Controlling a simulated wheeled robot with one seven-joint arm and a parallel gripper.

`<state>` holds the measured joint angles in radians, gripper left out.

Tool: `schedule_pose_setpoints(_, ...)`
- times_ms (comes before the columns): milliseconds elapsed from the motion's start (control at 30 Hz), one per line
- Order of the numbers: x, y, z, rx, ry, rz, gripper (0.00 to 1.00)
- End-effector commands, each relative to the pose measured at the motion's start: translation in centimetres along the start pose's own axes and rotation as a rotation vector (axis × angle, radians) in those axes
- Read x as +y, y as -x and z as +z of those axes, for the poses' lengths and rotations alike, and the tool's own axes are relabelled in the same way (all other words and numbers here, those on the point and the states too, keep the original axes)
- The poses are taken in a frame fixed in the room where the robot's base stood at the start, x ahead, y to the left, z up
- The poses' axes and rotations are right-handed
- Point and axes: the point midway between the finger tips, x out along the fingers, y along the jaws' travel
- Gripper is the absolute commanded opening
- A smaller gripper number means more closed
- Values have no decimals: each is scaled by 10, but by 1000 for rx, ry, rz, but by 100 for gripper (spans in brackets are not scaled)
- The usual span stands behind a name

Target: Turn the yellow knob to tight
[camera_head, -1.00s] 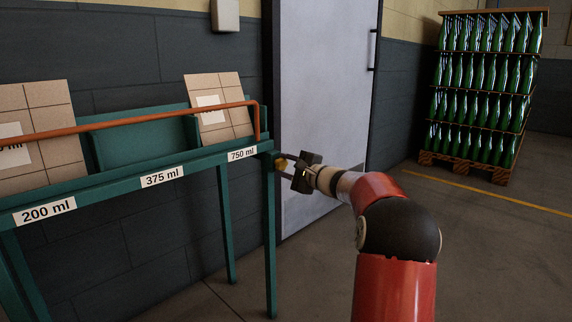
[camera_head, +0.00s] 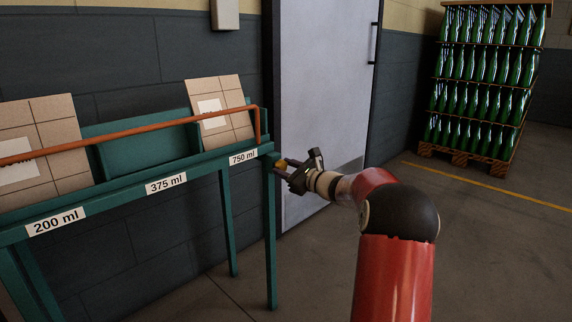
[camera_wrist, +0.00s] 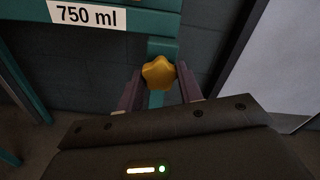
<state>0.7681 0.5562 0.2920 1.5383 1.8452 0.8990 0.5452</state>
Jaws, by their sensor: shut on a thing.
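The yellow knob (camera_wrist: 158,73) is star-shaped and sits at the end of the green rack, just below the 750 ml label. In the head view the knob (camera_head: 280,164) is small and partly covered by the fingers. My gripper (camera_wrist: 158,84) has one finger on each side of the knob and is shut on it. In the head view my gripper (camera_head: 283,167) reaches the rack's right end from the right, its body rolled at a slant. I cannot read any tight mark near the knob.
The green rack (camera_head: 110,203) has an orange rail (camera_head: 100,143) and cardboard boxes (camera_head: 219,110) on it. A grey door (camera_head: 320,80) stands behind the gripper. A pallet of green bottles (camera_head: 480,85) is at the back right. The floor between is clear.

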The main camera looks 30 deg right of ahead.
Motion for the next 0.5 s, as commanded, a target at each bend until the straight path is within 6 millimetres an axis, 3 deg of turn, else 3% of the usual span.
schedule_pose_setpoints(500, 0, 1, -2, 4, -73, -1, 13)
